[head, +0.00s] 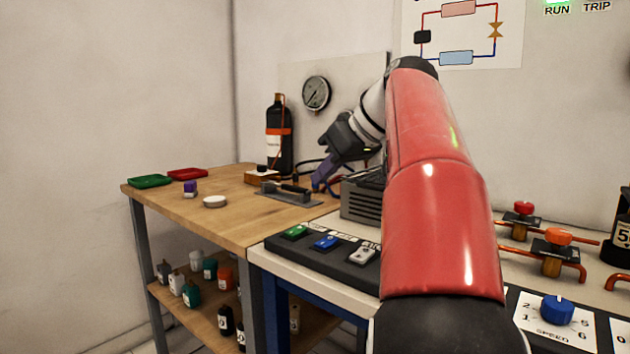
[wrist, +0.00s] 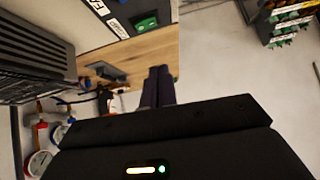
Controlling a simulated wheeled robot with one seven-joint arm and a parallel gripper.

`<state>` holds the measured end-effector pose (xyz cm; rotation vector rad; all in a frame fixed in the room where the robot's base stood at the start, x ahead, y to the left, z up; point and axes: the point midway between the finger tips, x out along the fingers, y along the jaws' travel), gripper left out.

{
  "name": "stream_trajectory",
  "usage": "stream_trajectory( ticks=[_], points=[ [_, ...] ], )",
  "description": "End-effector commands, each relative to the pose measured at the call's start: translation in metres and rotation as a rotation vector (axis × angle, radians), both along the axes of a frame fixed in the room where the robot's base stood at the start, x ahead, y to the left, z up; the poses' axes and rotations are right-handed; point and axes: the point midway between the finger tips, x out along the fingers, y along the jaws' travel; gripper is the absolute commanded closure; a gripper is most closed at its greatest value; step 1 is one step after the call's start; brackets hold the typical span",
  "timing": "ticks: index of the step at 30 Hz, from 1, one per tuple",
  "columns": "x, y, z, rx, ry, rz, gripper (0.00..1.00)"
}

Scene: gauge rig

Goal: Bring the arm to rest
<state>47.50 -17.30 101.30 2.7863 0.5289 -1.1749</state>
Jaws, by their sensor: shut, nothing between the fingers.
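My red arm reaches up and forward in the head view, and bends down to the left at its far end. My gripper (head: 318,186) hangs over the right part of the wooden bench (head: 240,227), in front of the wall panel with the round gauge. In the wrist view my gripper (wrist: 158,70) shows its two dark purple fingers side by side, shut with nothing between them. How far the fingertips are from the bench top is hard to tell.
Close to the gripper are a grey vented box (head: 362,198), a grey metal fixture (head: 287,193) and a dark bottle (head: 279,140). A green tray (head: 150,181), a red tray (head: 188,174) and a white disc (head: 215,202) sit further left.

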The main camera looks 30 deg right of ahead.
Motion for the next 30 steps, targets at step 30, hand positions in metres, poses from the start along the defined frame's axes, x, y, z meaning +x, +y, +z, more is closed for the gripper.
stream_trajectory(
  ticks=[30],
  points=[
    [-0.043,0.08,-0.071,0.06,0.157,-0.158,1.0]
  ],
)
